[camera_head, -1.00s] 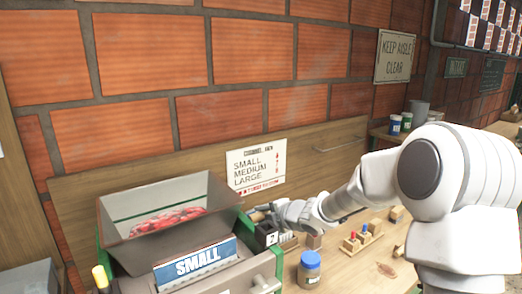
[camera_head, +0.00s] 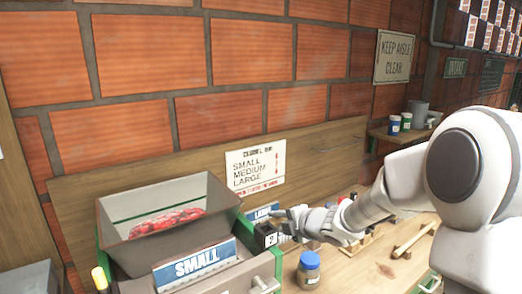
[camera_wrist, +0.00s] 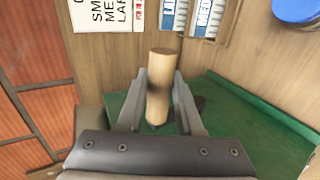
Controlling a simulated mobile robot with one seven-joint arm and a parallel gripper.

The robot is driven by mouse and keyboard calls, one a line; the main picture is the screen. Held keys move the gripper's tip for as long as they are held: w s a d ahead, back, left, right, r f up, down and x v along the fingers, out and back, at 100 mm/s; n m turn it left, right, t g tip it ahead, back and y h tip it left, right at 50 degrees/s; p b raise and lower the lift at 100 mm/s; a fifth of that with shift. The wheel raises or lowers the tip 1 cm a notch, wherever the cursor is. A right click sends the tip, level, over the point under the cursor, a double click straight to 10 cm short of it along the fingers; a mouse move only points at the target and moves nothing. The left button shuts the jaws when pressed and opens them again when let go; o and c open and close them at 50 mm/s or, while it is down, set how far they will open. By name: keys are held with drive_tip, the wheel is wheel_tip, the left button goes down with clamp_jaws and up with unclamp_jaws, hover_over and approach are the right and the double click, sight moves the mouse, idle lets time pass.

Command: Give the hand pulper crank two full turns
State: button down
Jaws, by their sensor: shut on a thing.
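The hand pulper has a grey hopper (camera_head: 205,190) with red cherries in it, a green frame and a blue SMALL plate (camera_head: 195,263) on its front. It stands at the lower left of the head view. My gripper (camera_wrist: 159,92) is shut on the wooden crank handle (camera_wrist: 160,65), with one finger on each side of it in the wrist view. In the head view my gripper (camera_head: 274,228) is at the pulper's right side. The crank arm is hidden there behind my gripper and wrist.
A jar with a blue lid (camera_head: 309,270) stands on the bench just right of the pulper. A small label block (camera_head: 262,212) lies behind my gripper. A wooden stick (camera_head: 415,239) lies farther right. A wall board (camera_head: 255,168) is behind the pulper.

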drive_tip(key=s+f+b, duration=0.1)
drive_tip(key=s+d+f+b, duration=0.1)
drive_tip(key=s, duration=0.1)
drive_tip(key=shift+s+d+f, duration=0.1)
drive_tip(key=shift+s+f, duration=0.15)
drive_tip(key=shift+f, duration=0.1)
idle(0.3)
drive_tip(key=s+f+b, duration=0.2)
drive_tip(key=shift+s+d+f, duration=0.1)
drive_tip(key=shift+d+f, duration=0.2)
drive_tip(key=shift+d, duration=0.05)
drive_tip(key=shift+b, duration=0.3)
